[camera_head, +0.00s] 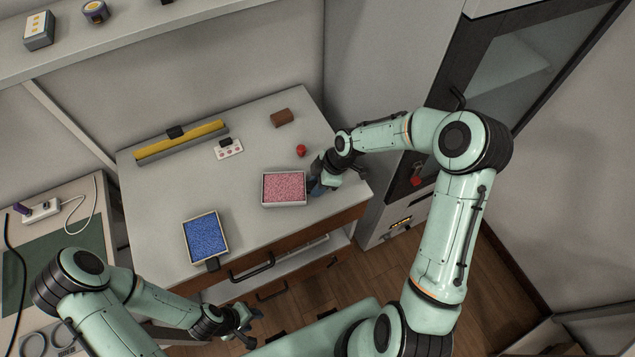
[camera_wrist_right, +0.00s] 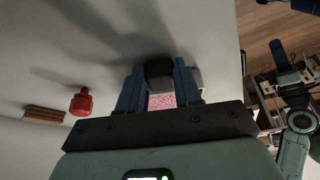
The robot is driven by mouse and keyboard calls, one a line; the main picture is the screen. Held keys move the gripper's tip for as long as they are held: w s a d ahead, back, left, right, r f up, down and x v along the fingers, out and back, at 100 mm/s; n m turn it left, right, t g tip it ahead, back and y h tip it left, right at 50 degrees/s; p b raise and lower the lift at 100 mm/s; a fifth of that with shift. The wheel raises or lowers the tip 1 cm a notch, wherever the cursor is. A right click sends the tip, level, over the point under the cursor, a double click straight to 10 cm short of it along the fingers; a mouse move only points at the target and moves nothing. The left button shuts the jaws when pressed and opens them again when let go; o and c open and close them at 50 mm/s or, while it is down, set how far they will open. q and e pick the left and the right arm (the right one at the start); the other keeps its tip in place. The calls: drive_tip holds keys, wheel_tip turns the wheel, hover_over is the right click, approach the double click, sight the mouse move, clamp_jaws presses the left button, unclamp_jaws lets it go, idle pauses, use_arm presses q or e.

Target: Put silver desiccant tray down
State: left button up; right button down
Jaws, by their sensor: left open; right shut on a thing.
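A silver-rimmed tray (camera_head: 264,203) with pink granules is at the right front of the grey cabinet top. My right gripper (camera_head: 316,186) is at its right side. In the right wrist view the gripper (camera_wrist_right: 158,84) has its blue fingers shut on the tray's black handle (camera_wrist_right: 159,69), and pink granules show between the fingers. The tray looks level; I cannot tell whether it touches the top. A second pale-rimmed tray (camera_head: 187,251) with blue granules stands to the left front, its handle facing the front edge. My left gripper (camera_head: 250,320) is open and empty, low in front of the cabinet.
A red knob-like object (camera_head: 301,151) and a brown block (camera_head: 281,118) stand behind the pink tray. A small white switch box (camera_head: 229,150) and a yellow-grey bar (camera_head: 182,140) lie further back. The top between the two trays is clear. Drawer handles (camera_head: 252,272) jut from the front.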

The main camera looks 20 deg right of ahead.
drive_tip(key=shift+f, duration=0.15)
drive_tip(key=c, duration=0.8)
unclamp_jaws()
drive_tip(key=v, duration=1.2)
drive_tip(key=shift+a+r, duration=0.1)
drive_tip(key=shift+r, duration=0.15)
drive_tip(key=shift+s+f, duration=0.1)
